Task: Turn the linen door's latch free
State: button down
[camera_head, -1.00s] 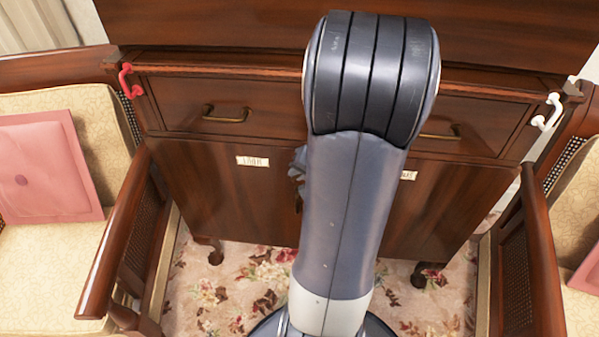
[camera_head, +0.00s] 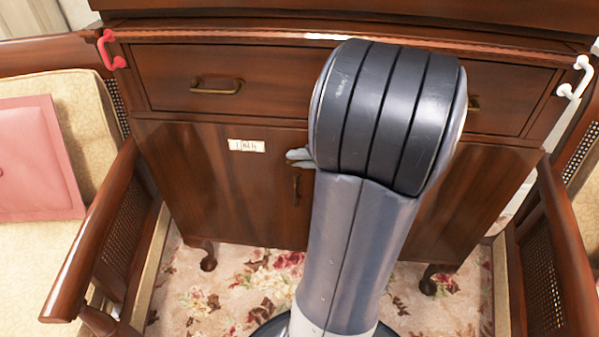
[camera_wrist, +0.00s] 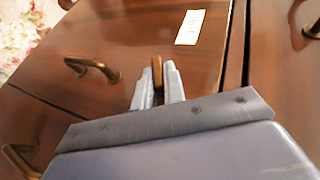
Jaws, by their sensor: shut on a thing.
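The linen door (camera_head: 200,185) is the cabinet's left lower door, with a white label (camera_head: 246,146) near its top. In the wrist view the label (camera_wrist: 190,27) is too blurred to read surely. The door looks shut. A small brass latch (camera_wrist: 157,70) stands upright in the wrist view between the two pale fingers of my gripper (camera_wrist: 158,82), which is shut on it. In the head view my gripper (camera_head: 299,157) shows only in part beside my arm, and the latch is hidden there. The door's brass handle (camera_wrist: 92,68) is apart from the fingers.
A red hook (camera_head: 109,50) and a white hook (camera_head: 575,77) are at the cabinet's sides. Chairs with wooden arms (camera_head: 95,235) flank it. My arm hides much of the right door. Flowered carpet (camera_head: 225,290) lies below.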

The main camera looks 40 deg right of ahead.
jog(key=f+t+y+b, duration=0.1)
jog(key=t+b, duration=0.1)
jog(key=b, duration=0.1)
jog(key=shift+d+m, duration=0.1)
jog(key=shift+m, duration=0.3)
jog(key=m+t+y+b, duration=0.1)
jog(key=t+b, duration=0.1)
jog(key=b, duration=0.1)
jog(key=shift+t, duration=0.3)
jog(key=shift+r, duration=0.15)
jog(key=c, duration=1.5)
grip_release()
